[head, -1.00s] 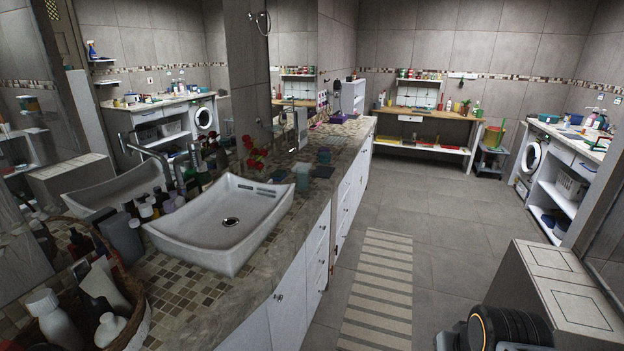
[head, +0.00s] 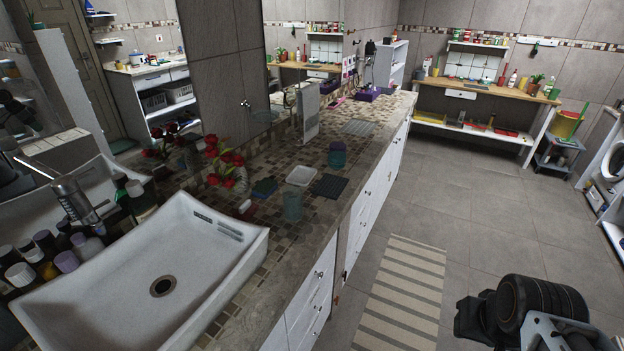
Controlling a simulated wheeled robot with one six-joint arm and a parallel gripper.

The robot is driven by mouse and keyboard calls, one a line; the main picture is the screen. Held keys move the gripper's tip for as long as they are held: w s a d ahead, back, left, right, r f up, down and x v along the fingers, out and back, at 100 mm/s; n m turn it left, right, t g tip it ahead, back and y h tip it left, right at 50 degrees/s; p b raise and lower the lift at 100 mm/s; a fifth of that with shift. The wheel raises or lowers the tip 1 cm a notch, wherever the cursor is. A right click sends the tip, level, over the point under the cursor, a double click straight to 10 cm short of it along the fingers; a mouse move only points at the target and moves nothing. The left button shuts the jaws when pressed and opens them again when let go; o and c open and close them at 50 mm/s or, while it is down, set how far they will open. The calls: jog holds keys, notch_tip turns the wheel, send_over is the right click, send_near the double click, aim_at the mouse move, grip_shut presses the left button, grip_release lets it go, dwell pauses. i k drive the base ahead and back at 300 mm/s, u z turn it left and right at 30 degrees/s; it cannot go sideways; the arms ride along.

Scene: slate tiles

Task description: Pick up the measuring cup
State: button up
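A clear, greenish cup (head: 292,205) stands upright on the counter just beyond the white sink; it looks like the measuring cup, but I cannot make out any markings. A teal and purple container (head: 337,155) stands farther back on the same counter. Part of my own arm shows at the lower right, over the floor and well apart from the counter. My gripper's fingers do not show.
The white sink (head: 150,265) fills the near counter. Around the cup are a white dish (head: 301,175), a dark ribbed mat (head: 329,187), a blue-green sponge (head: 264,188) and red flowers (head: 222,160). The floor right of the cabinets is open, with a striped rug (head: 400,290).

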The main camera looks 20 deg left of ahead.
aim_at(292, 196)
jog(key=i, duration=1.3)
jog(key=u, duration=3.95)
